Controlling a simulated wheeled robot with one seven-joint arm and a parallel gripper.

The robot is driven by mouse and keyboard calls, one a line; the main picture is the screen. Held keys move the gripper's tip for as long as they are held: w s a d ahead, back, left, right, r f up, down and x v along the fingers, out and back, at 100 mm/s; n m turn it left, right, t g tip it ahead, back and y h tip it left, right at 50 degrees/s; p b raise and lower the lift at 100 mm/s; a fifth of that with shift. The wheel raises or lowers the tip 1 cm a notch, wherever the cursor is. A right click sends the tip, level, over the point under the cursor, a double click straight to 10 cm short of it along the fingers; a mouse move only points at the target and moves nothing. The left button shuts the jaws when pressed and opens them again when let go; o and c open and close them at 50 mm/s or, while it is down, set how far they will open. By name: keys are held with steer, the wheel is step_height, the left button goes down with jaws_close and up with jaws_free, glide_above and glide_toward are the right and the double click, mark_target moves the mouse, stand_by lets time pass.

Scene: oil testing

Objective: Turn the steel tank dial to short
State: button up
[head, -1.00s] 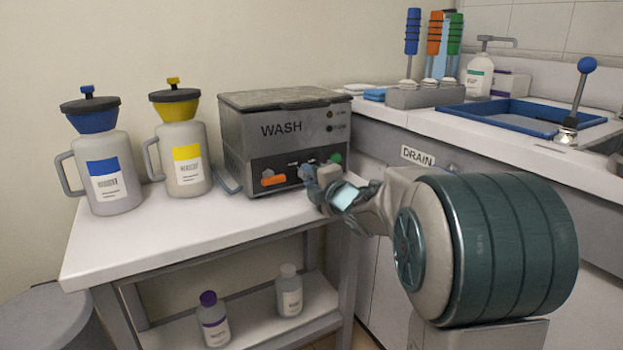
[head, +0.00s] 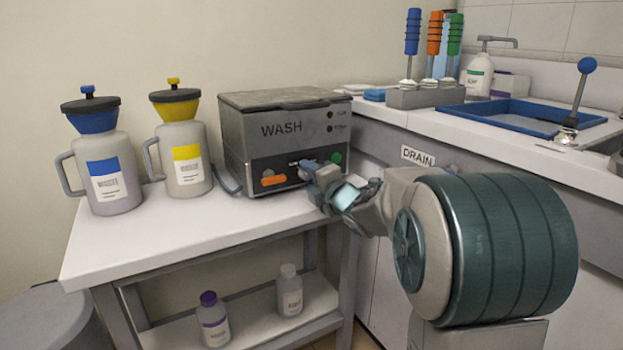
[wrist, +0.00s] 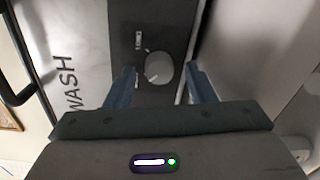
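The steel tank (head: 285,115), marked WASH, stands on the white table with its dark control panel facing my arm. In the wrist view, the round grey dial (wrist: 157,76) sits on the dark panel with a light pointer line and small markings beside it. My gripper (wrist: 159,69) is open, with one blue finger on each side of the dial and visible gaps between them. In the head view, my gripper (head: 303,164) is at the front of the panel and covers the dial. The lettering of the dial settings is too small to read.
Blue-topped (head: 108,185) and yellow-topped (head: 186,172) jugs stand left of the tank. A counter (head: 440,122) marked DRAIN is at right.

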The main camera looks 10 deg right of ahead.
steer(key=p+v, duration=0.3)
steer(key=v, duration=1)
steer(key=shift+s+d+p, duration=0.15)
steer(key=shift+s+p, duration=0.15)
steer(key=shift+s, duration=0.05)
steer(key=shift+r, duration=0.25)
steer(key=s+d+r+m+g+h+p, duration=0.2)
steer(key=s+r+m+g+h+p, duration=0.15)
steer(key=r+m+p, duration=0.5)
steer(key=s+d+r+m+g+h+p, duration=0.15)
steer(key=r+m+h+p, duration=0.35)
steer(key=p, duration=0.7)
steer(key=s+a+r+m+g+y+p, duration=0.1)
steer(key=s+a+r+m+g+p, duration=0.3)
steer(key=s+p, duration=0.5)
steer(key=s+a+r+m+g+y+p, duration=0.2)
steer(key=s+r+m+g+p, duration=0.3)
steer(key=s+r+p, duration=0.3)
steer(key=shift+s+a+r+m+p, duration=0.2)
steer(key=shift+s+a+m+p, duration=0.3)
steer(key=shift+a+m+p, duration=0.3)
